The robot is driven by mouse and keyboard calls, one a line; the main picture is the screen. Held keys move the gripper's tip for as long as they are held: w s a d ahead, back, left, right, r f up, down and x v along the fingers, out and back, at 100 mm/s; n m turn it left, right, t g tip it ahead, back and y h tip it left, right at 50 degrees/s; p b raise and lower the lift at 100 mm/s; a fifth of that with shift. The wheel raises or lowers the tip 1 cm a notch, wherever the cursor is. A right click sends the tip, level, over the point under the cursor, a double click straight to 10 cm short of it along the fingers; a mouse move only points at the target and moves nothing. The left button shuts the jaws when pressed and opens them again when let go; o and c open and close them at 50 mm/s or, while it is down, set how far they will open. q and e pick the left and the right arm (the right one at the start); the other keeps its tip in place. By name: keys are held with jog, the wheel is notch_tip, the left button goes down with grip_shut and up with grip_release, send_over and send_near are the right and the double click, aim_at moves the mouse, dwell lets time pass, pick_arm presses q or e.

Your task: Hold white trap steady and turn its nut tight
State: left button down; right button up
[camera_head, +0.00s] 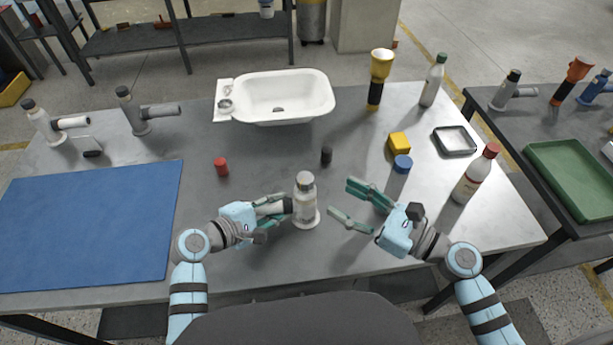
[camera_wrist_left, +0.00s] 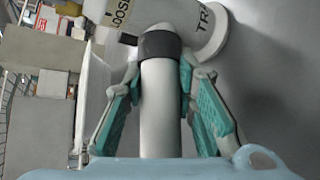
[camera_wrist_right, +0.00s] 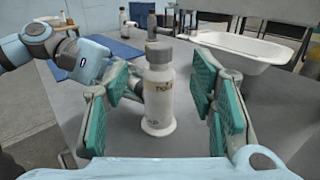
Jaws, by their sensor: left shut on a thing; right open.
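The white trap (camera_head: 306,208) stands upright on the table between my grippers. It has a round base, a grey nut (camera_head: 305,178) on top and a side pipe pointing left. My left gripper (camera_head: 272,206) is shut on that side pipe; the left wrist view shows the pipe (camera_wrist_left: 160,110) between green pads, below a dark collar (camera_wrist_left: 159,44). Lettering on the body is partly cut off there. My right gripper (camera_head: 354,203) is open and empty, just right of the trap. In the right wrist view the trap (camera_wrist_right: 159,100) and nut (camera_wrist_right: 160,52) appear between the spread fingers.
A white sink (camera_head: 325,96) lies behind. A black cap (camera_head: 326,156) and red cap (camera_head: 221,167) stand nearby. A blue mat (camera_head: 90,220) covers the left side. A red-capped bottle (camera_head: 474,178), blue cap (camera_head: 402,164) and yellow block (camera_head: 399,142) stand right of my right gripper.

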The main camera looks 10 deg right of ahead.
aim_at(306, 177)
jog(key=x, duration=1)
jog(key=shift+w+a, duration=0.2)
jog(key=shift+d, duration=0.1)
jog(key=shift+c, duration=0.3)
jog(key=c, duration=1.1)
jog(key=n+g+y, duration=0.2)
jog(key=g, duration=0.1)
jog(key=n+g+y, duration=0.1)
jog(key=n+g, duration=0.1)
jog(key=g, duration=0.1)
jog(key=shift+n+y, duration=0.3)
jog(key=shift+y, duration=0.1)
jog(key=shift+c, duration=0.2)
jog(key=o, duration=1.2)
